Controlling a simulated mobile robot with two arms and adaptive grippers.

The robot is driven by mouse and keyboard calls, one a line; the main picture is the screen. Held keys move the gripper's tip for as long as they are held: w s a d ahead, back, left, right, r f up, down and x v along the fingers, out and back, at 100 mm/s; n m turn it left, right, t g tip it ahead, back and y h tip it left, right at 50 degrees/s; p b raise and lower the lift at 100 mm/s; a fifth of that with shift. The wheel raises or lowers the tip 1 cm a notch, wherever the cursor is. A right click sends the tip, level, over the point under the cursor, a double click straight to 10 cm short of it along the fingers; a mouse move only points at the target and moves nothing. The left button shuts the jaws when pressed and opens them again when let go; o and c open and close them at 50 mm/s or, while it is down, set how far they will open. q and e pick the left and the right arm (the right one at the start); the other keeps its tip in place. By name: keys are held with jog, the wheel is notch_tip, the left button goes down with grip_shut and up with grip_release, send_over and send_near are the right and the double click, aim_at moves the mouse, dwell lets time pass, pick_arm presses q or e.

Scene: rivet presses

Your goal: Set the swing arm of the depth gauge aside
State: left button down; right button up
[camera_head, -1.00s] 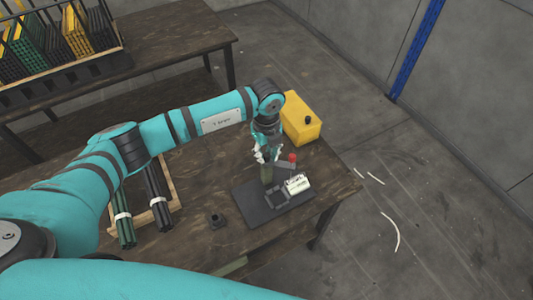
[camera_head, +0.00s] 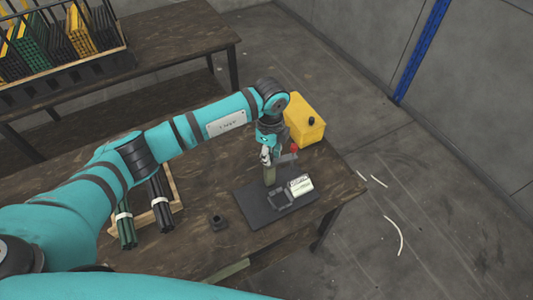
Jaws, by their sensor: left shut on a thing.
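The depth gauge has a dark base plate (camera_head: 250,205) lying on the near table. An olive upright post (camera_head: 270,175) stands at its back. The dark swing arm (camera_head: 286,159) with a red knob (camera_head: 294,148) is at the height of the post's top, pointing to the back right. A silver-white cylinder (camera_head: 301,185) and a dark square frame (camera_head: 281,201) are on the plate. My left gripper (camera_head: 267,161) is over the post and shut, apparently on the swing arm; the fingers partly hide the contact. My right gripper is not in view.
A yellow box (camera_head: 306,124) with a black knob stands close behind the gauge. A small dark round part (camera_head: 218,222) lies left of the plate. A wooden tray (camera_head: 174,190) with dark and green rods is further left. The table's right edge is near.

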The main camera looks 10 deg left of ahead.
pick_arm(q)
jog(key=shift+w+r, duration=0.1)
jog(key=c, duration=1.1)
grip_release()
jog(key=shift+c, duration=0.2)
notch_tip(320, 180, up, 12)
